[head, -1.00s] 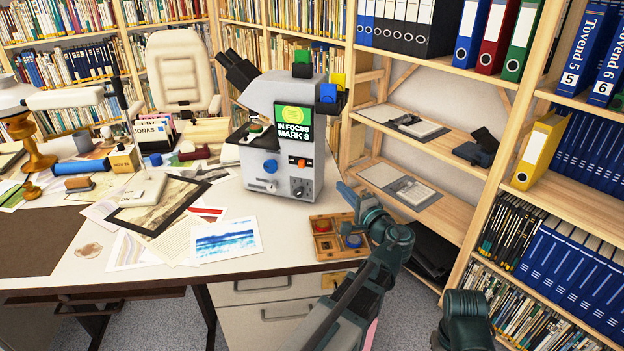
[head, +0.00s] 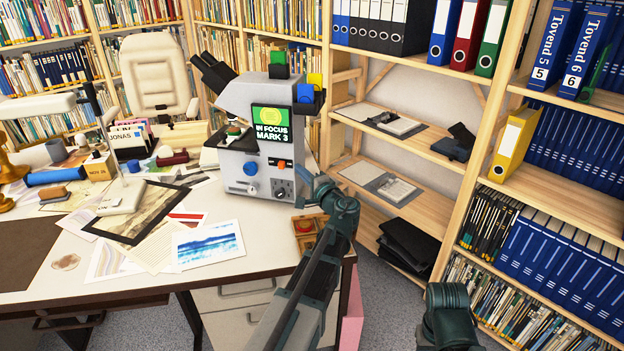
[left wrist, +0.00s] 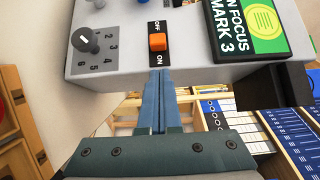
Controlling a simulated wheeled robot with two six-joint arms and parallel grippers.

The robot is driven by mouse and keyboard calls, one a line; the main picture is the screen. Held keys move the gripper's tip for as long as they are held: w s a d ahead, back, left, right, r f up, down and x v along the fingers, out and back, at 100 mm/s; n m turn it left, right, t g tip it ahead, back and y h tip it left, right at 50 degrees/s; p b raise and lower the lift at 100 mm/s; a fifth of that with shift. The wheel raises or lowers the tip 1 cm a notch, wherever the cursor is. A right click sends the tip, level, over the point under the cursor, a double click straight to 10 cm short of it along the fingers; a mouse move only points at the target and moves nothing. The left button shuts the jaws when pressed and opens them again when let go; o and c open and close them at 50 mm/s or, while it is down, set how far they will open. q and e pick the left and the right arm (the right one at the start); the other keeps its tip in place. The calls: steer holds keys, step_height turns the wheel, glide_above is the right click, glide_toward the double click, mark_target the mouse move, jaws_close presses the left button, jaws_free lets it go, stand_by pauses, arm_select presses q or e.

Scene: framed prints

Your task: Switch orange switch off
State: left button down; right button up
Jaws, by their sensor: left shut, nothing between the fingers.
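The orange switch (head: 285,163) is on the front of a grey microscope (head: 250,138), below its green "IN FOCUS MARK 3" screen (head: 271,129). In the left wrist view the orange switch (left wrist: 157,42) sits on a black plate between the words OFF and ON. I cannot tell which way it is tipped. My left gripper (left wrist: 161,72) is shut and empty, its tips just below the ON end in that view. In the head view my left gripper (head: 301,180) is close to the microscope's lower right front. My right gripper is out of view.
A numbered knob (left wrist: 84,40) is beside the switch. A wooden box (head: 304,228) stands on the desk below my left arm. Prints and papers (head: 208,244) cover the desk to the left. Shelves (head: 400,130) rise on the right.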

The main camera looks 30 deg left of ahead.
mark_target(282, 167)
arm_select(q)
steer(key=shift+s+a, duration=0.2)
steer(key=shift+a, duration=0.45)
steer(key=shift+s+a, duration=0.2)
steer(key=shift+a, duration=0.45)
steer(key=shift+s+a, duration=0.15)
steer(key=shift+a, duration=0.4)
steer(key=shift+s+a, duration=0.15)
steer(key=shift+a, duration=0.4)
